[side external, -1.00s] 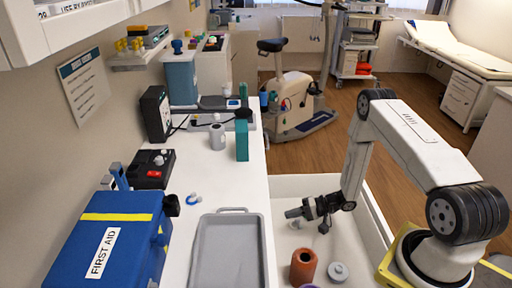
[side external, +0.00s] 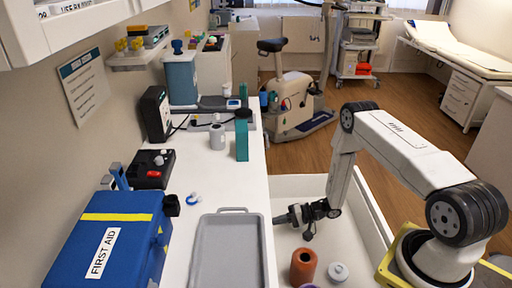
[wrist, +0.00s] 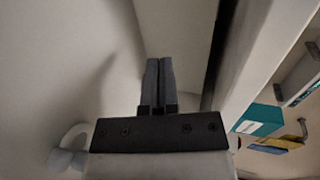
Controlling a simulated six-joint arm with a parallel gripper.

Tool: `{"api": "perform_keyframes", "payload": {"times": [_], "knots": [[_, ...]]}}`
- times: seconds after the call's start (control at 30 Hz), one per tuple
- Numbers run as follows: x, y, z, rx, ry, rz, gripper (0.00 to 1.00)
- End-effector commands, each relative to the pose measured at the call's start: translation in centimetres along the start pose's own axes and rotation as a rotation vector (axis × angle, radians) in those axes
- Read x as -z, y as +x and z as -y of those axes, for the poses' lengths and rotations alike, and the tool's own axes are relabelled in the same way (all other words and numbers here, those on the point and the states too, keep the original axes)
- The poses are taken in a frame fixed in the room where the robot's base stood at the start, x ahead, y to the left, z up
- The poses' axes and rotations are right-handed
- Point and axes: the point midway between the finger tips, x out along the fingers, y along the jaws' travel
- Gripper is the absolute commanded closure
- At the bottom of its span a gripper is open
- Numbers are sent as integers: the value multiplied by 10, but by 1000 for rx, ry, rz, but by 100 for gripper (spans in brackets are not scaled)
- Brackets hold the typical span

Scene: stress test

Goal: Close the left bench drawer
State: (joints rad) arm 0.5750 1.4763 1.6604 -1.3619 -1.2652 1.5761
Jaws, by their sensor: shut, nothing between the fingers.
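The open drawer (side external: 367,205) is a white box pulled out from the right side of the bench (side external: 252,190) in the side external view. My gripper (side external: 278,219) is at the drawer's bench side, its fingers pointing left toward the bench front. Its fingers also show in the wrist view (wrist: 158,65), pressed together and empty, close to a pale surface. I cannot tell whether they touch it. A brown-orange cylinder (side external: 303,265) and a small grey-white knobbed piece (side external: 338,272) stand in the drawer. The drawer's near end is cut off by the frame.
On the bench are a grey tray (side external: 228,250), a blue first aid case (side external: 108,240), a black box with a red button (side external: 150,170) and a teal block (side external: 242,138). An exercise bike (side external: 290,105) stands on the floor behind. Open floor lies beyond the drawer.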

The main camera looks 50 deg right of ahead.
Motion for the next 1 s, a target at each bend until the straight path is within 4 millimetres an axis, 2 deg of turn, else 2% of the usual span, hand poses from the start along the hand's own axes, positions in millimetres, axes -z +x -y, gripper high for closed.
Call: {"api": "perform_keyframes", "payload": {"times": [0.5, 0.73, 1.0], "knots": [[-1, 73, 5, -1, -2, 3, 100], [-1, 90, 11, -1, -2, 1, 100], [-1, 94, 12, -1, 0, 0, 100]]}}
